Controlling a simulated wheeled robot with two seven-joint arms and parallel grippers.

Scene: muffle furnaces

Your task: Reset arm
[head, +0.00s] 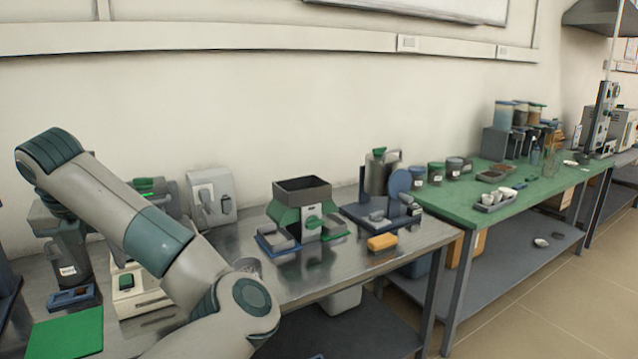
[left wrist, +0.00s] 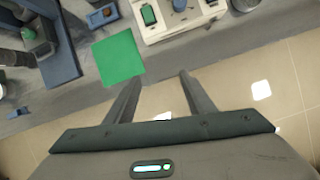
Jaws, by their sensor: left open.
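My left arm (head: 160,240) fills the left part of the head view, in front of the metal bench; its gripper cannot be made out there. In the left wrist view my left gripper (left wrist: 158,76) shows two fingers spread apart with nothing between them. It hangs near the bench's front edge, with tiled floor behind the fingers. A green mat (left wrist: 118,59) lies on the bench just beyond the left finger, and it also shows in the head view (head: 68,332). My right gripper is in neither view.
A green table (head: 465,205) with jars stands to the right. Tiled floor (head: 540,300) is free at lower right.

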